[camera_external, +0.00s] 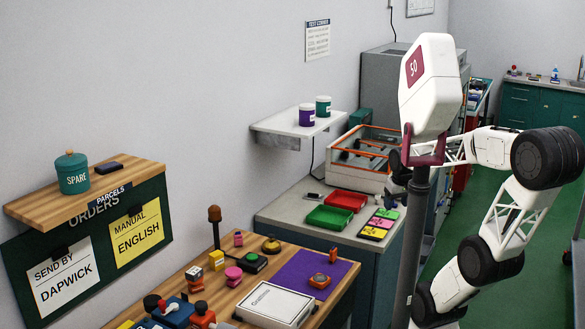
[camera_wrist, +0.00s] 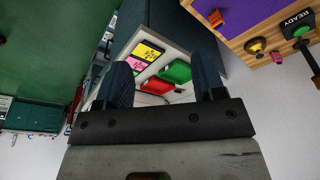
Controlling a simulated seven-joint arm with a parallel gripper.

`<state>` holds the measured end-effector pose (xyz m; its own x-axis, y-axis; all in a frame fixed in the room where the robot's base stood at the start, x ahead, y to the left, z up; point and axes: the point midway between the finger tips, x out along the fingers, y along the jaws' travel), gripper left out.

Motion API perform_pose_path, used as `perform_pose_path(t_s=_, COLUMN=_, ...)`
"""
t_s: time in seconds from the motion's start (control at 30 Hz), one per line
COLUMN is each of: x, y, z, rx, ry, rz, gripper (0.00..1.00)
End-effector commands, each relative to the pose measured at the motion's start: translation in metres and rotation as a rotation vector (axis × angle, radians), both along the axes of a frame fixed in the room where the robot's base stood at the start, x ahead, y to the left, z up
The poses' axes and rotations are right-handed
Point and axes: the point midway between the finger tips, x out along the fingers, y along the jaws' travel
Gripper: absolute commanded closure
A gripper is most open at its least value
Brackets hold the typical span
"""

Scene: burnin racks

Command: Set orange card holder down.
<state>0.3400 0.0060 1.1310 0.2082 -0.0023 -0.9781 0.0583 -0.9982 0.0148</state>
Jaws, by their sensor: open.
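A small orange block-like piece, which looks like the orange card holder (camera_external: 320,281), sits on the purple mat (camera_external: 294,272) on the wooden bench. A smaller orange-red piece (camera_external: 333,255) stands near the mat's far edge; I cannot tell for sure which is the holder. In the wrist view an orange piece (camera_wrist: 215,18) shows by the purple mat (camera_wrist: 250,12). My gripper (camera_wrist: 163,78) is open, with nothing between its dark fingers. In the external view my gripper (camera_external: 394,172) is partly hidden, above the grey counter and away from the mat.
The grey counter holds a red tray (camera_external: 346,200), a green tray (camera_external: 329,217) and a strip of coloured cards (camera_external: 379,224). A white box (camera_external: 274,305) and several small parts crowd the bench. A shelf (camera_external: 297,127) with two jars is on the wall.

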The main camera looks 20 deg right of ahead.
Motion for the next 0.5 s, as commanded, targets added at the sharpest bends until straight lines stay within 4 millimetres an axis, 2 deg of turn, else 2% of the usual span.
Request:
perform_pose_path(t_s=0.1, x=-0.016, y=-0.007, z=0.005, rx=0.006, ry=-0.016, rz=-0.048, gripper=0.37)
perform_pose_path(t_s=0.2, x=-0.022, y=-0.01, z=0.007, rx=0.008, ry=-0.022, rz=-0.071, gripper=0.37)
perform_pose_path(t_s=0.5, x=-0.025, y=-0.01, z=0.007, rx=0.009, ry=-0.023, rz=-0.08, gripper=0.37)
